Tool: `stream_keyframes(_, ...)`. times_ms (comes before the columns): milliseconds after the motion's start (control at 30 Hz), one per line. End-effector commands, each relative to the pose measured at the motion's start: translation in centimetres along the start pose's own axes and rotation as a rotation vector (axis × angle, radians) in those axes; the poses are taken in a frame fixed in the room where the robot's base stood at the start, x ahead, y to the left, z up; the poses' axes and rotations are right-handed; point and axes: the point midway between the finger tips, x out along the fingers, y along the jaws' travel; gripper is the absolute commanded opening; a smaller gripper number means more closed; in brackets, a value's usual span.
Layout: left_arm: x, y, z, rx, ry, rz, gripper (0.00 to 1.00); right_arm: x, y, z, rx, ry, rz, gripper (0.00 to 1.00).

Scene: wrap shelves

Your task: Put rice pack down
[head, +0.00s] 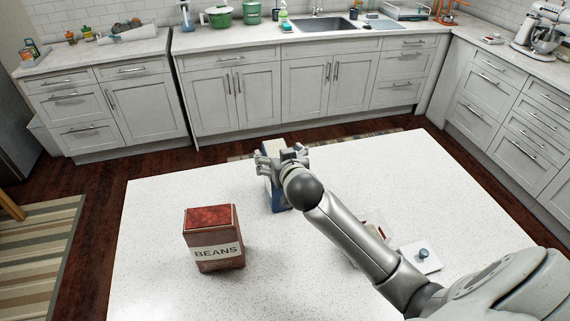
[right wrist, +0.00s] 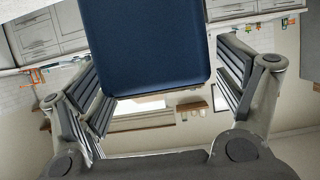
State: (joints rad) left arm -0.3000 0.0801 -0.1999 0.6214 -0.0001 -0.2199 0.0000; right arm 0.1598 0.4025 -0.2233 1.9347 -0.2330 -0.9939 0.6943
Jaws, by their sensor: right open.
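The rice pack seems to be the blue box with a pale side (head: 275,190), upright at the far part of the white island, partly hidden by my right gripper (head: 272,160). Its base appears to be on the island top. In the right wrist view, its plain blue face (right wrist: 145,45) fills the top centre. The fingers of my right gripper (right wrist: 160,85) are spread on both sides of it, with a narrow gap at the right. No label shows on it. My left gripper is out of view.
A red-brown beans box (head: 214,240) stands on the island (head: 160,285) at the front left. A small white item with a grey-blue knob (head: 422,254) lies right of my arm. Another item is mostly hidden behind my forearm.

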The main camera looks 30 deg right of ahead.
Motion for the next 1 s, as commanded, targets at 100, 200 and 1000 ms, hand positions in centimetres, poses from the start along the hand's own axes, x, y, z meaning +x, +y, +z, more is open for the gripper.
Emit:
stream_keyframes(100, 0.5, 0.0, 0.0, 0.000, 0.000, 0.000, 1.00, -1.4, -0.1, 0.3, 0.000, -0.001, -0.002, 0.88)
stream_keyframes(200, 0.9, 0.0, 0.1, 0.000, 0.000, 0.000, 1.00, -3.0, -0.1, 0.3, 0.002, 0.000, -0.003, 0.88)
stream_keyframes(1000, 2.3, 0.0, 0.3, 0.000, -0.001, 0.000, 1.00, -11.5, 0.0, 0.1, 0.001, -0.001, 0.000, 0.88)
